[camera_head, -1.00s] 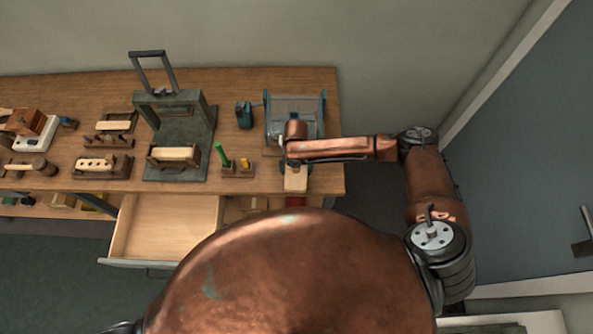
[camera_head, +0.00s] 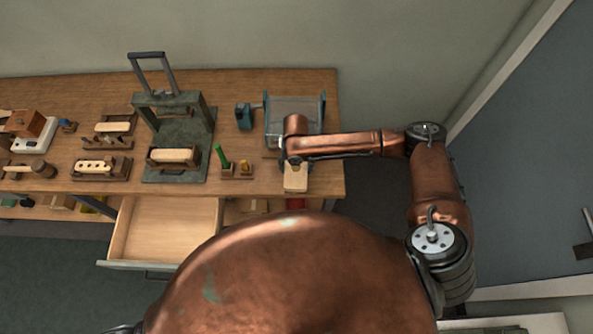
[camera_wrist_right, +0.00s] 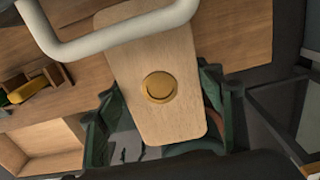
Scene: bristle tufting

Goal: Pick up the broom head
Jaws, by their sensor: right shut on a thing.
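The broom head is a pale wooden block with a round brass-coloured socket on its face. It shows in the head view (camera_head: 295,181) at the table's front right and in the right wrist view (camera_wrist_right: 137,65). My right gripper (camera_wrist_right: 158,117) has one green finger on each side of the block and is shut on it. In the head view the right gripper (camera_head: 292,163) is mostly hidden under my wrist. I cannot tell how far the block is above the table. My left gripper is out of view.
A clear-walled bin (camera_head: 294,104) stands behind my right gripper. A small rack (camera_head: 237,170) with green and yellow pieces is left of it. A dark press (camera_head: 181,131) holds another block. An open drawer (camera_head: 163,238) sticks out in front. A pale curved bar (camera_wrist_right: 120,34) crosses the wrist view.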

